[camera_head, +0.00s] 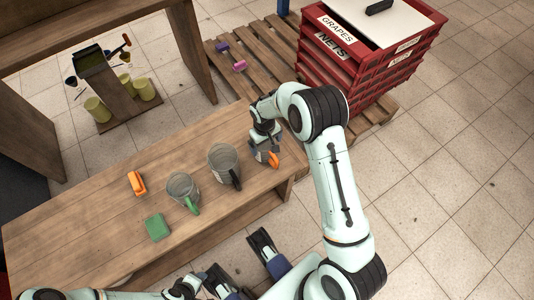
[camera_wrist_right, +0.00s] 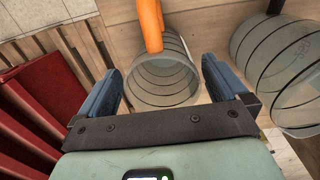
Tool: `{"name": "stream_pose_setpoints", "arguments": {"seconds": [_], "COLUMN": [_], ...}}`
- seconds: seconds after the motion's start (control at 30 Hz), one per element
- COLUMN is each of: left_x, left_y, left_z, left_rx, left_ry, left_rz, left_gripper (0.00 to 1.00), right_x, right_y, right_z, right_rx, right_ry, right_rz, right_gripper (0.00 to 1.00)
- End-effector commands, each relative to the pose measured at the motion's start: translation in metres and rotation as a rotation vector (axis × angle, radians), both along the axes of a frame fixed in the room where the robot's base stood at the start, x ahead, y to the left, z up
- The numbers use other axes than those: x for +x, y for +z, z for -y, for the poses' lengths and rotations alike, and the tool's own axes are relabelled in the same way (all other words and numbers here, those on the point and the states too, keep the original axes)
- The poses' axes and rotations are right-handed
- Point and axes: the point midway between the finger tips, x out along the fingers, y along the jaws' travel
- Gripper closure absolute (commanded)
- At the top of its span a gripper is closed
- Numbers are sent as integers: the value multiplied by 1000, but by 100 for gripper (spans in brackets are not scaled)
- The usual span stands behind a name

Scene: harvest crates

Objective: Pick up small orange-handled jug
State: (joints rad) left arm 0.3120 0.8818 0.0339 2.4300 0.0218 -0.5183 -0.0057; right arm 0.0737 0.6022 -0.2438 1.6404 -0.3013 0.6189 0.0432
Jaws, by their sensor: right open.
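The small orange-handled jug (camera_head: 263,157) stands near the right end of the wooden table, partly hidden under my right gripper (camera_head: 266,146). In the right wrist view the jug (camera_wrist_right: 163,82) is a clear grey ribbed vessel with an orange handle (camera_wrist_right: 150,22) at the top of the picture. My right gripper (camera_wrist_right: 162,72) is open, and the jug shows between its two blue fingers. I cannot tell whether they touch it. Part of my left arm shows at the bottom left of the head view; I cannot tell the state of its gripper (camera_head: 207,285).
A larger dark-handled jug (camera_head: 222,158) stands just left of it; a green-handled jug (camera_head: 181,185) is farther left. An orange object (camera_head: 137,183) and a green block (camera_head: 157,227) lie on the table (camera_head: 90,235). Red crates (camera_head: 378,85) stand on a pallet (camera_head: 262,62) behind.

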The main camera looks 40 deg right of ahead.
Motion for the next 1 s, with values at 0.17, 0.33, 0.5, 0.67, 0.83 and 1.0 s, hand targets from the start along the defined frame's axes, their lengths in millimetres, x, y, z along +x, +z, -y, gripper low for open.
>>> {"name": "stream_pose_setpoints", "arguments": {"seconds": [0.17,0.33,0.5,0.67,0.83,1.0], "left_x": [6,6,6,5,5,0], "left_y": [-5,-4,-4,-4,-3,1], "left_z": [-3,-3,-3,-3,-2,0], "left_rx": [8,8,7,7,6,0], "left_ry": [7,7,6,6,5,0], "left_rz": [17,16,15,14,13,0], "left_gripper": [57,57,57,57,57,57], "right_x": [0,0,0,0,1,1], "right_y": [-16,-14,-14,-14,-11,4], "right_z": [0,1,0,0,1,1], "right_rx": [0,0,0,0,0,0], "right_ry": [0,0,0,0,0,0], "right_rz": [1,1,1,1,2,4], "right_gripper": [0,6,62,66,66,66]}}
